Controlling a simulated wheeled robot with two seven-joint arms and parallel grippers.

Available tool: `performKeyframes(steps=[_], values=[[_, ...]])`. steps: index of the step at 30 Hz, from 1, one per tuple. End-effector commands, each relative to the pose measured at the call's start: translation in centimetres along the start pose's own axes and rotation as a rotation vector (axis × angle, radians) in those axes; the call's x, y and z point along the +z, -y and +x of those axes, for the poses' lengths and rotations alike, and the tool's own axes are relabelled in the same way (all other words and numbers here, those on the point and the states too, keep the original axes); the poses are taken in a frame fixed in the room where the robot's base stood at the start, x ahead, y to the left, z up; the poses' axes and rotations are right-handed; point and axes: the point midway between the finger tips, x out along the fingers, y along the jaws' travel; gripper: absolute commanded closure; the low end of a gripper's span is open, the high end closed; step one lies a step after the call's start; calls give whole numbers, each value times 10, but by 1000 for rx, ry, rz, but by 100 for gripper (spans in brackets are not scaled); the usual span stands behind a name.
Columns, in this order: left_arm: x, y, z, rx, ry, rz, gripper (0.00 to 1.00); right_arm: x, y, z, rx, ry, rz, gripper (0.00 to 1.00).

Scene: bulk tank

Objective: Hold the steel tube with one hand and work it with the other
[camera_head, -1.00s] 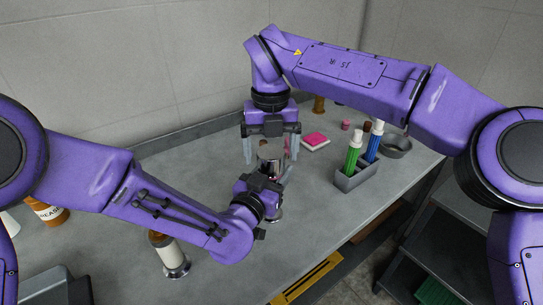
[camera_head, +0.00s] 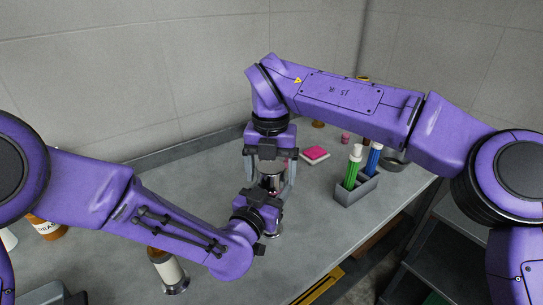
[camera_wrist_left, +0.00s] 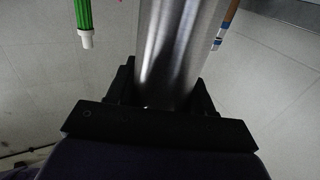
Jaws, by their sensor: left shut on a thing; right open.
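The steel tube (camera_head: 271,168) stands upright on the bench near the middle of the head view. My left gripper (camera_head: 272,192) is shut on it from the near side, low on the tube. In the left wrist view the shiny tube (camera_wrist_left: 178,45) rises between the two dark fingers of my left gripper (camera_wrist_left: 165,95). My right gripper (camera_head: 269,172) points down over the tube from above. Its pale fingers are open, one on each side of the tube's upper part. Whether they touch the tube I cannot tell. The left wrist hides part of the tube's lower end.
A grey rack (camera_head: 355,187) with a green marker (camera_head: 352,167) and a blue marker (camera_head: 374,157) stands to the right.

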Motion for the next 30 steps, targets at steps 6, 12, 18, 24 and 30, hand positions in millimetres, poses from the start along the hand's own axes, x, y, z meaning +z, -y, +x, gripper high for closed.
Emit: performKeyframes(steps=[6,12,18,24,30], values=[[-1,0,0,0,-1,0,100,0,0,3,1,0,0,17],[-1,0,0,0,-1,0,100,0,0,3,1,0,0,63],[-1,0,0,0,-1,0,100,0,0,3,2,-1,-85,73],[-1,0,0,0,-1,0,100,0,0,3,0,-1,-258,73],[-1,0,0,0,-1,0,100,0,-1,3,0,-1,-259,73]])
